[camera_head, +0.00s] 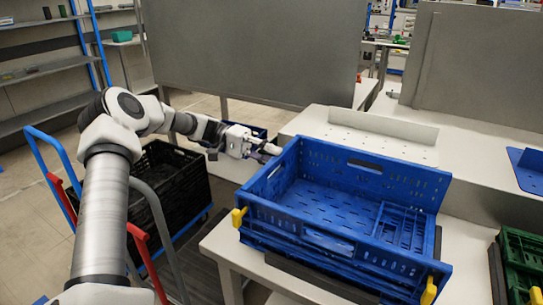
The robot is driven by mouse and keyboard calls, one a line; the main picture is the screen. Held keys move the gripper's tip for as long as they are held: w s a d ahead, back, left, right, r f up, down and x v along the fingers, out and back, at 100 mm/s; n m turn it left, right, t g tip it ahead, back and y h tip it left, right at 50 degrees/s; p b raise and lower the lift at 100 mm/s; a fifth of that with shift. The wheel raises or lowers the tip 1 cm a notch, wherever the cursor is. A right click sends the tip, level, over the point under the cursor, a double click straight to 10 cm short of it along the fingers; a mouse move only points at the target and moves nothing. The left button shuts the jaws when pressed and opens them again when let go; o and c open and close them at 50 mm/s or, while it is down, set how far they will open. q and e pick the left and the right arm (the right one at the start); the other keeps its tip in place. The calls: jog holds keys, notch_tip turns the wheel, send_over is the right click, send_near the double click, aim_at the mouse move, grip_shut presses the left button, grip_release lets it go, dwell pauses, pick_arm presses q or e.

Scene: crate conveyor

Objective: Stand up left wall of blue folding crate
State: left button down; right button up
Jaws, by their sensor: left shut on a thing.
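The blue folding crate (338,247) sits on a light table, with its far wall (372,172) upright. Its left wall (272,180) is raised and looks upright or nearly so. On the right, a latticed blue panel (400,226) lies low inside the crate. My left gripper (272,151) is at the far end of the left wall's top edge, shut on that wall. The fingertips are small here and their exact contact is hard to see. My right gripper is not in view.
Yellow clips (238,217) mark the crate's front corners. A black crate (172,185) stands on a blue-framed cart to the left. A green crate (522,262) is at the right edge. A grey panel (255,50) stands behind. A white-topped surface (345,135) lies behind the crate.

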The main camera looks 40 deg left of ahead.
pick_arm(q)
jog(key=shift+f, duration=0.3)
jog(key=c, duration=1)
grip_release()
jog(key=shift+s, duration=0.1)
jog(key=shift+a, duration=0.15)
jog(key=shift+r, duration=0.1)
jog(key=v, duration=1.2)
